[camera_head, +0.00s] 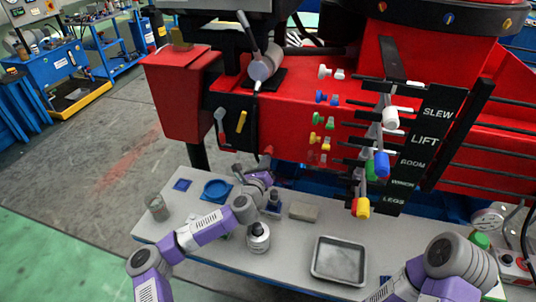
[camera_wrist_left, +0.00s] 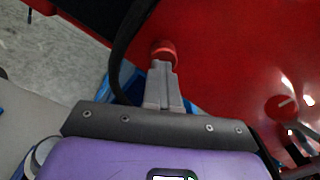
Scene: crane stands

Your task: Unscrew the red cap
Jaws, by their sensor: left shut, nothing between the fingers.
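The red cap (camera_wrist_left: 163,49) shows just past my left fingertips in the left wrist view, in front of the red crane body. In the head view the cap (camera_head: 268,150) is a small red spot low on the crane, above the table's back edge. My left gripper (camera_wrist_left: 162,68) is shut and empty, its fingers pointing at the cap; I cannot tell whether they touch it. In the head view the left gripper (camera_head: 266,163) is small and partly hidden by its own wrist. My right arm enters at the lower right; its gripper is out of view.
A black hose (camera_wrist_left: 130,45) runs close left of the left fingers. The grey table (camera_head: 295,238) holds a metal tray (camera_head: 340,261), a blue dish (camera_head: 216,190), a glass (camera_head: 157,208) and a grey block (camera_head: 303,212). Crane levers with coloured knobs (camera_head: 382,164) hang at the right.

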